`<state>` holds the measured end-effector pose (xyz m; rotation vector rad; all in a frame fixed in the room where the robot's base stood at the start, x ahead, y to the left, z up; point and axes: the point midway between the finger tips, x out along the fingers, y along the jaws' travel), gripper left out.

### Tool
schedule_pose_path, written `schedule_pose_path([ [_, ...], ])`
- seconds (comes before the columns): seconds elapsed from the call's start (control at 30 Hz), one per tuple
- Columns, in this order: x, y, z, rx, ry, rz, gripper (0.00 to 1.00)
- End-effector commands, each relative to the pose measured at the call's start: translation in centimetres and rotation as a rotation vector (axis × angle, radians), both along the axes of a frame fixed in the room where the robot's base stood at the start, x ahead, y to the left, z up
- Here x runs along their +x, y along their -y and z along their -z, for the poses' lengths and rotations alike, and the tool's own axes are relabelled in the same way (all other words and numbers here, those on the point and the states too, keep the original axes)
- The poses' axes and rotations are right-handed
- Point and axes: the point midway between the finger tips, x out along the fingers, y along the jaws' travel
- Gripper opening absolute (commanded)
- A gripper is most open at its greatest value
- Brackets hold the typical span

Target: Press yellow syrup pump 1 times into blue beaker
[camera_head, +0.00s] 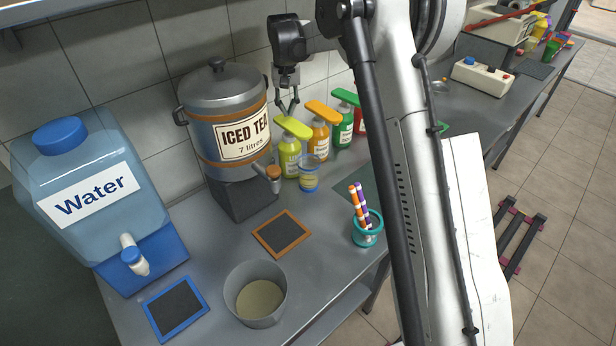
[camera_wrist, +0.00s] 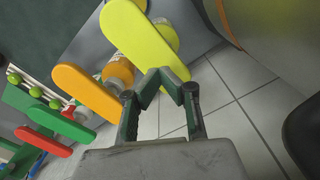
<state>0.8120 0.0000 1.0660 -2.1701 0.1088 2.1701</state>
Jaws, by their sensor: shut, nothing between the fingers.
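The yellow syrup pump (camera_head: 290,158) stands upright on the counter beside the iced tea dispenser. Its flat yellow-green top also shows in the wrist view (camera_wrist: 140,35). My gripper (camera_head: 288,112) is shut and empty, pointing down close to the rear end of that top; I cannot tell whether it touches. In the wrist view, my gripper's fingers (camera_wrist: 166,76) meet at the end of the yellow top. The blue beaker (camera_head: 308,175) stands on the counter in front of the yellow pump, with yellowish content low inside.
Orange (camera_head: 318,140), green (camera_head: 342,125) and red pumps stand to the right in a row. The iced tea dispenser (camera_head: 225,110) is close on the left. A water tank (camera_head: 90,200), grey pot (camera_head: 256,295) and pen cup (camera_head: 366,230) stand nearer. My arm hides part of the counter.

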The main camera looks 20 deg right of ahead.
Motion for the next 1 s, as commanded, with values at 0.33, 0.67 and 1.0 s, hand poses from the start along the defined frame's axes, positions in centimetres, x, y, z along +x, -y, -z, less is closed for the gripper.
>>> schedule_pose_path([
  [0.33, 0.0, 0.0, 0.3, 0.0, 0.0, 0.0, 0.0],
  [0.67, 0.0, 0.0, 1.3, 0.0, 0.0, 0.0, 0.0],
  [1.0, 0.0, 0.0, 2.3, 0.0, 0.0, 0.0, 0.0],
])
